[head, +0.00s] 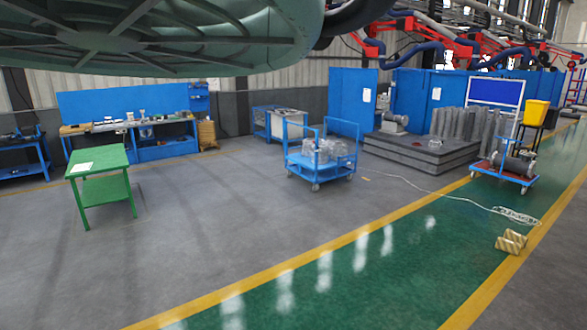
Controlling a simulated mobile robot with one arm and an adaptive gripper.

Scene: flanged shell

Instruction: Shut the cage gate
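I cannot make out a cage or a cage gate for certain in the head view. Tall blue panels (352,102) stand at the back, right of centre, but I cannot tell whether any of them is a gate. My gripper is not in view.
A large green ribbed round body (110,42) covers the top left. A green table (98,160) stands left, a blue cart (320,168) mid-floor, a grey platform (420,152) behind it. A white cable (430,190) crosses the floor. The foreground floor is clear.

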